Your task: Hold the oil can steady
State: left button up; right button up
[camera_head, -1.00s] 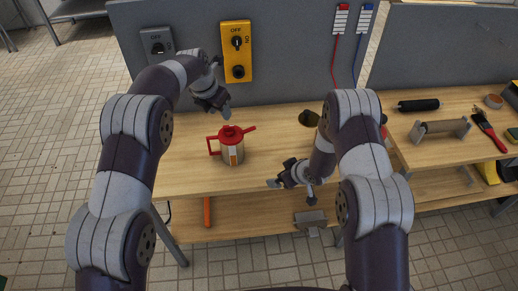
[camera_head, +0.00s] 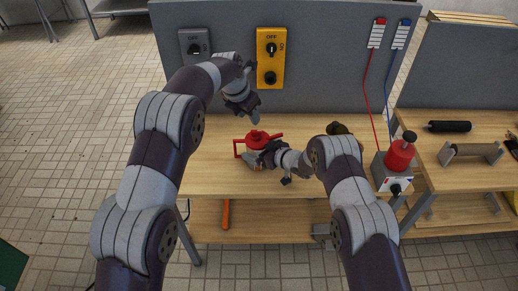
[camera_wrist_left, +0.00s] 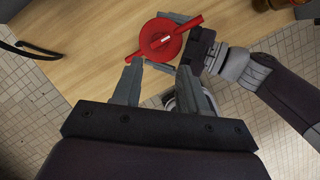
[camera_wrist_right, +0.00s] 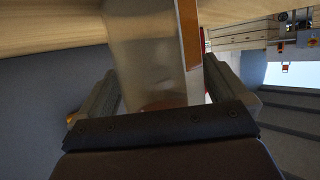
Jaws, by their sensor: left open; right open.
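The oil can (camera_head: 257,139), with a red lid, spout and handle and a metallic body, stands upright on the wooden workbench. My right gripper (camera_head: 259,158) is at the can's front right side. In the right wrist view the can's body (camera_wrist_right: 145,60) lies between my open right fingers, with no clear grip on it. My left gripper (camera_head: 253,113) is open and empty, above and behind the can. In the left wrist view the red lid (camera_wrist_left: 160,40) lies just beyond my left fingertips. My right gripper hides part of the body in the head view.
A yellow switch box (camera_head: 270,58) and a grey one (camera_head: 195,47) are on the grey back panel. A device with a red top (camera_head: 400,154) stands to the right. A dark cup-like object (camera_head: 338,129) is behind my right arm. The bench left of the can is clear.

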aim_at(256, 132)
jog(key=shift+w+a+f, duration=0.1)
jog(key=shift+a, duration=0.05)
jog(key=c, duration=0.7)
pick_arm(q)
jog(key=shift+o, duration=0.9)
pick_arm(e)
jog(key=c, duration=0.4)
pick_arm(q)
jog(key=shift+o, duration=1.2)
jog(key=d+m, duration=0.1)
jog(key=s+d+r, duration=0.1)
jog(key=d, duration=0.1)
jog(key=shift+s+d+r+m, duration=0.1)
jog(key=shift+r+m, duration=0.1)
jog(key=shift+m, duration=0.2)
pick_arm(e)
jog(key=shift+o, duration=0.2)
pick_arm(q)
jog(key=w+f+m, duration=0.1)
jog(key=f+m, duration=0.2)
jog(key=m, duration=0.5)
jog(key=w+f+m+t+y, duration=0.1)
jog(key=f+m, duration=0.3)
jog(key=m, duration=0.5)
jog(key=w+f+m+y, duration=0.1)
jog(key=f+m, duration=0.2)
jog(key=m, duration=0.6)
jog(key=shift+w+a+f, duration=0.15)
jog(key=shift+w+a, duration=0.1)
jog(key=shift+a, duration=0.1)
